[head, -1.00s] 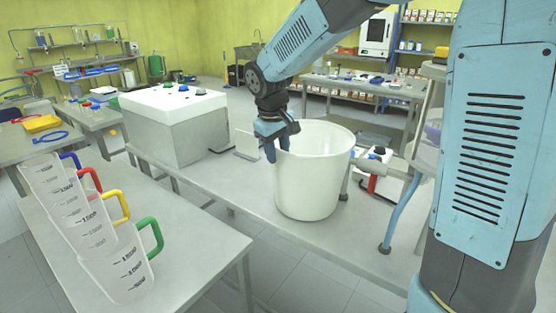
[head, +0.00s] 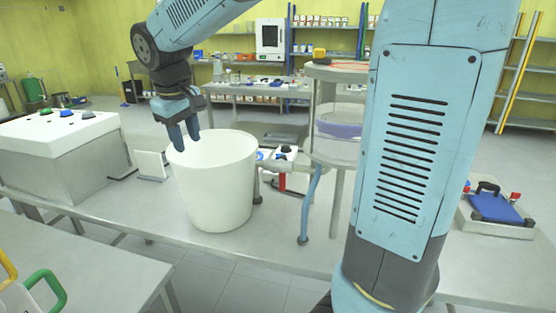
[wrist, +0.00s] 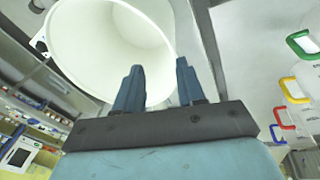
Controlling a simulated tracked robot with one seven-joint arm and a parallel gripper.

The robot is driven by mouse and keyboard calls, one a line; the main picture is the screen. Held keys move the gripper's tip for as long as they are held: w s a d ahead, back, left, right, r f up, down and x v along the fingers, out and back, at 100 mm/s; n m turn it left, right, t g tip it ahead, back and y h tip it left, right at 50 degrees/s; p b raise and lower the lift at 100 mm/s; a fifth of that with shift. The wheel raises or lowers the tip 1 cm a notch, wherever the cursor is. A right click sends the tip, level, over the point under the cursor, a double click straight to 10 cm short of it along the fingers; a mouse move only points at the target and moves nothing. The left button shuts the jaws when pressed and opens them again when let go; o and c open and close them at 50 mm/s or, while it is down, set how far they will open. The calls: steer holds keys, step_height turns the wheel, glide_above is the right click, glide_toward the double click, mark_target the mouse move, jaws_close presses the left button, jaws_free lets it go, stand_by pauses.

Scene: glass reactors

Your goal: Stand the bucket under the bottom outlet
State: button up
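The white bucket (head: 215,190) stands upright on the grey table (head: 120,215), left of a round-topped stand with a clear vessel (head: 338,148) holding bluish liquid. My gripper (head: 184,134) points down at the bucket's left rim. The wrist view shows my gripper (wrist: 160,85) with its two fingers apart and the bucket's rim (wrist: 165,62) close to them. I cannot tell whether the fingers straddle the wall or stay above it. No bottom outlet can be made out; my arm hides part of the stand.
A white box with coloured knobs (head: 55,150) and a small white panel (head: 151,165) stand left of the bucket. A blue leg (head: 311,205) and small items (head: 283,155) stand to its right. A blue-topped device (head: 497,208) sits far right. Jugs stand on the near-left table (head: 95,270).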

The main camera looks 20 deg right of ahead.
steer(key=s+d+f+m+t+y, duration=0.1)
steer(key=s+d+m+t, duration=0.2)
steer(key=s+d, duration=1.3)
steer(key=s+m, duration=0.3)
steer(key=s, duration=0.1)
steer(key=shift+m, duration=0.3)
steer(key=shift+d, duration=0.2)
